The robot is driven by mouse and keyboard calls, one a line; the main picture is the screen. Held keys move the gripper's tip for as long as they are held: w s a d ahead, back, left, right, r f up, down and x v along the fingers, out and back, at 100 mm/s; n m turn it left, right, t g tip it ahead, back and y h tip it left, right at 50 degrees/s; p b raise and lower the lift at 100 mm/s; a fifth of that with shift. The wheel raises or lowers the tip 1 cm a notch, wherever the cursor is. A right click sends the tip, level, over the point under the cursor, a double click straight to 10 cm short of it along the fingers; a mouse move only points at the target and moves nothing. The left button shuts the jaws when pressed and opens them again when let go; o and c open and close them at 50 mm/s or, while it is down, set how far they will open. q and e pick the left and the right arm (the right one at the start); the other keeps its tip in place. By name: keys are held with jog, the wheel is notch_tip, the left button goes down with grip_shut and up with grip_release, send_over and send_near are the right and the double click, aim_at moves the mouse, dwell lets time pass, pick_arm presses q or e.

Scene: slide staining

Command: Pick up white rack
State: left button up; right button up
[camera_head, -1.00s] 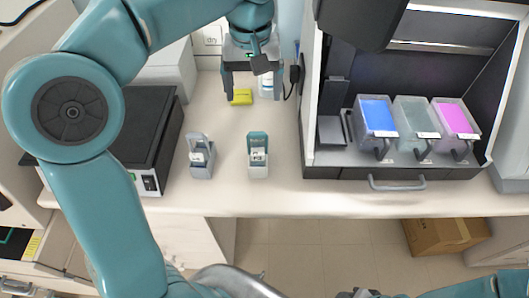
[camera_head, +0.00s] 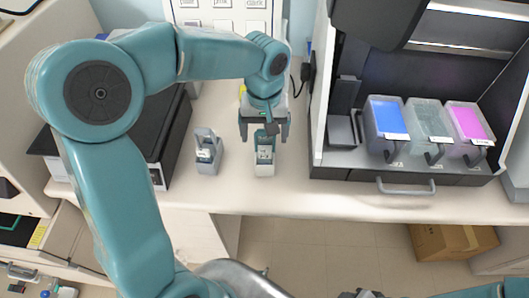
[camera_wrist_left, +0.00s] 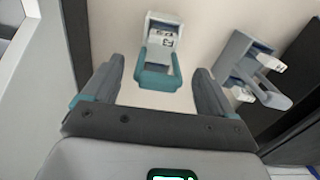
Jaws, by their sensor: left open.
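A small white rack with a teal handle (camera_head: 264,168) stands on the bench below my left gripper (camera_head: 264,137). In the left wrist view, the same white rack (camera_wrist_left: 163,36) stands ahead, its teal handle in the gap between the open fingers of my left gripper (camera_wrist_left: 152,92). The fingers appear apart from it. A second rack, light grey with a grey handle (camera_head: 208,160), stands to the left on the bench. It shows at the right in the left wrist view (camera_wrist_left: 240,50). A dark end of my right arm (camera_head: 366,293) barely shows at the bottom edge; its fingers are unclear.
A cabinet to the right holds blue (camera_head: 386,117), clear (camera_head: 427,120) and pink (camera_head: 467,120) staining containers. A black-topped device (camera_head: 160,135) stands left of the racks. Bare bench lies in front of and between the racks.

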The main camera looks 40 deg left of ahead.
pick_arm(q)
jog(key=shift+w+f, duration=0.15)
jog(key=shift+f, duration=0.65)
jog(key=shift+s, duration=0.2)
jog(key=shift+w, duration=0.15)
jog(key=c, duration=1.3)
jog(key=shift+c, duration=0.8)
